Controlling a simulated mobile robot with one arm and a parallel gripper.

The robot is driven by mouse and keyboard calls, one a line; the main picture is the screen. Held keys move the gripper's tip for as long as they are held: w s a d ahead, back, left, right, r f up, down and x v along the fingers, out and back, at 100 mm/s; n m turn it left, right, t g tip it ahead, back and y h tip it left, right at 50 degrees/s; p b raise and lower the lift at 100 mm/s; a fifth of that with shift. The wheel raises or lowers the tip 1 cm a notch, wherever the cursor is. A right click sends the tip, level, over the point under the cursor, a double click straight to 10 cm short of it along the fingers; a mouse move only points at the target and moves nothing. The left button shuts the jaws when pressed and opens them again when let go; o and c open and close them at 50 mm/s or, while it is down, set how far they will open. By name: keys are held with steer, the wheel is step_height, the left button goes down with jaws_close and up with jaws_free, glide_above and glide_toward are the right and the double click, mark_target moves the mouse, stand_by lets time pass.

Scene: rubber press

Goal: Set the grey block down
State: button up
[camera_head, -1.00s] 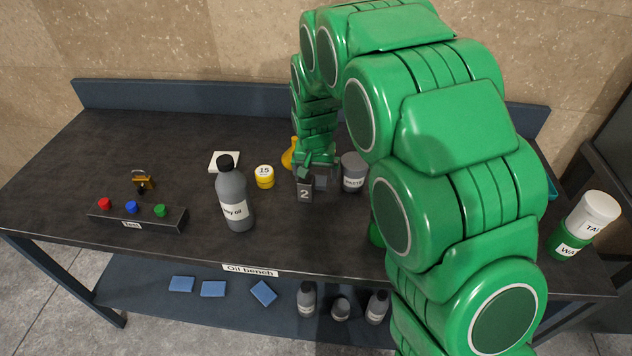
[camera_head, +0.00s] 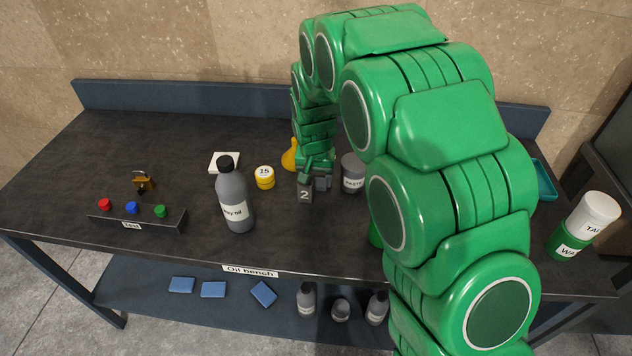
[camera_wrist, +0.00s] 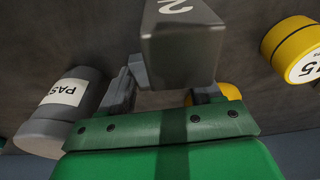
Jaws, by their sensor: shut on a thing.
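The grey block (camera_head: 305,189), marked with a white 2, is at the middle of the dark bench. In the wrist view the block (camera_wrist: 181,50) fills the top centre, between the fingers. My gripper (camera_head: 316,179) is shut on it; in the wrist view the gripper (camera_wrist: 170,82) shows a grey finger at either side. The block looks upright and at or very near the bench top (camera_head: 290,225); whether its base touches cannot be told.
A grey paste jar (camera_head: 352,174) stands close right of the block. A yellow weight marked 15 (camera_head: 264,177) and a yellow flask (camera_head: 290,157) are to its left. A grey oil bottle (camera_head: 236,200) stands further left. The bench in front of the block is clear.

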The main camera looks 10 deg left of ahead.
steer(key=shift+r, duration=0.1)
step_height(320, 180, up, 10)
steer(key=s+a+r+n, duration=0.1)
steer(key=s+a+n, duration=0.15)
steer(key=a, duration=0.75)
steer(key=s+a+r+n+y, duration=0.1)
steer(key=a+n, duration=0.3)
steer(key=a, duration=0.7)
steer(key=s+a+r+n, duration=0.1)
steer(key=a+n, duration=0.2)
steer(key=a, duration=0.7)
glide_above(185, 161)
steer(key=shift+m+g, duration=0.25)
steer(key=shift+g, duration=0.05)
steer(key=shift+s+d+f, duration=0.1)
steer(key=shift+f, duration=1.45)
steer(key=shift+s+d+f, duration=0.15)
steer(key=shift+f, duration=1.35)
steer(key=shift+s+d+f, duration=0.1)
steer(key=shift+f, duration=1.45)
steer(key=shift+w+a+f, duration=0.1)
steer(key=shift+f, duration=0.1)
steer(key=shift+w+f, duration=0.1)
steer(key=shift+f, duration=0.1)
steer(key=shift+f, duration=1.45)
